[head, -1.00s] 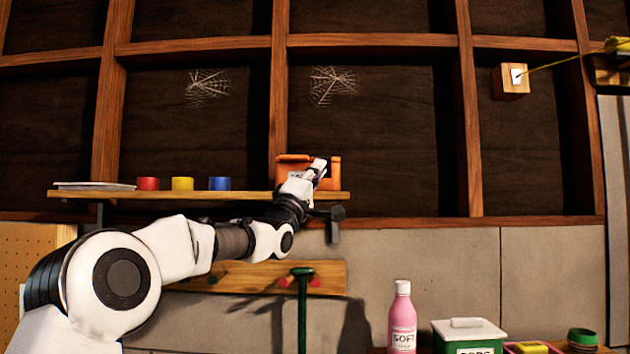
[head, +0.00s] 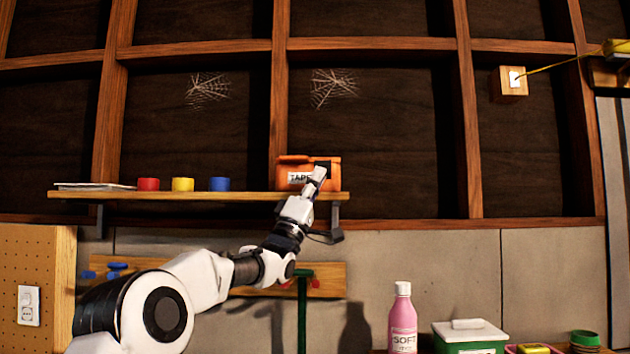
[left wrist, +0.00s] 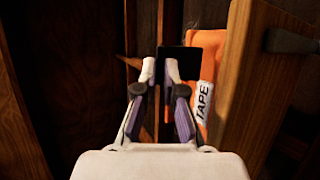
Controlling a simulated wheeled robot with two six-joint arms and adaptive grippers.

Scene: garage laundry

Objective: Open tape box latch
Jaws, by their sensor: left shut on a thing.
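The orange tape box (head: 290,177) stands at the right end of the wall shelf, with a white TAPE label on its front. It also shows in the left wrist view (left wrist: 207,52), tilted by the camera's angle. A dark plate, seemingly the latch (left wrist: 187,60), lies at my fingertips. My left gripper (head: 320,172) reaches up from below to the right part of the box front. Its fingers (left wrist: 160,70) are shut on the latch, with a narrow gap between the tips. The fingers partly hide the latch. My right gripper is not in view.
The wooden shelf (head: 230,196) also holds red (head: 148,184), yellow (head: 182,184) and blue (head: 220,184) rolls and a flat stack at left. A green-handled tool (head: 302,300) hangs below. A pink bottle (head: 403,320) and green box stand lower right.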

